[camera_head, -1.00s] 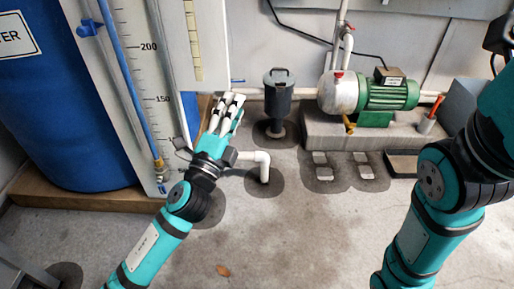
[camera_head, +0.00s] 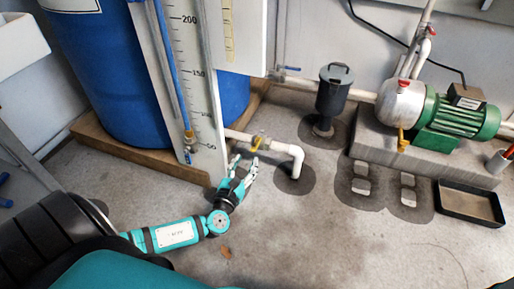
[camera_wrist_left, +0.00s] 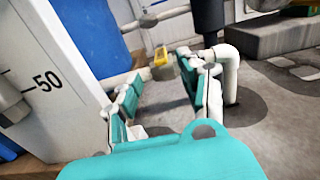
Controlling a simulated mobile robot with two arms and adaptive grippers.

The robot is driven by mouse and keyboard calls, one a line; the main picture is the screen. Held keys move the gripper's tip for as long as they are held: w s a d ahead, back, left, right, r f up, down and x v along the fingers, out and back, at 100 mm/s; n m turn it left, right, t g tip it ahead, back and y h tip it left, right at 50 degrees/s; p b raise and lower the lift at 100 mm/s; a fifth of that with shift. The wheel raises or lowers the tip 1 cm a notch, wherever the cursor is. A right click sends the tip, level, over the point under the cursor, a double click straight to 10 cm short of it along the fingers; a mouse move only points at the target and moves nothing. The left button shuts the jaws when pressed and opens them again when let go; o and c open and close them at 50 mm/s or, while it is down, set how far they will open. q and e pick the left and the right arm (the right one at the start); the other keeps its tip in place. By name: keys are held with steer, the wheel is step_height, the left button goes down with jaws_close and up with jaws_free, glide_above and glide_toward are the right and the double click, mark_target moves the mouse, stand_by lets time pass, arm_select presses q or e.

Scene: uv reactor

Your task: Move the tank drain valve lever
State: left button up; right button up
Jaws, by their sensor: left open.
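The drain valve's yellow lever (camera_head: 257,143) sits on a white pipe (camera_head: 284,150) that runs from the foot of the blue tank (camera_head: 100,85) and elbows down to the floor. In the left wrist view the lever (camera_wrist_left: 160,58) lies beyond the fingers. My left gripper (camera_head: 244,164) is open, just in front of and below the lever, its fingers pointing toward it. In the left wrist view the open fingers (camera_wrist_left: 157,85) spread apart with nothing between them; they appear clear of the lever. My right gripper is out of view.
A white level gauge board (camera_head: 195,100) stands close left of the valve. A dark canister (camera_head: 333,95) stands behind right. A green pump (camera_head: 460,118) rests on a concrete block (camera_head: 420,160), with a black tray (camera_head: 472,204) before it. The floor in front is clear.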

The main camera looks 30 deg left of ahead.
mark_target(256, 143)
arm_select(q)
steer(key=b+x, duration=0.3)
steer(key=x, duration=0.5)
steer(key=shift+w+f, duration=0.1)
steer(key=shift+w+a, duration=0.1)
steer(key=shift+w, duration=0.55)
steer(key=shift+c, duration=0.4)
jaws_close()
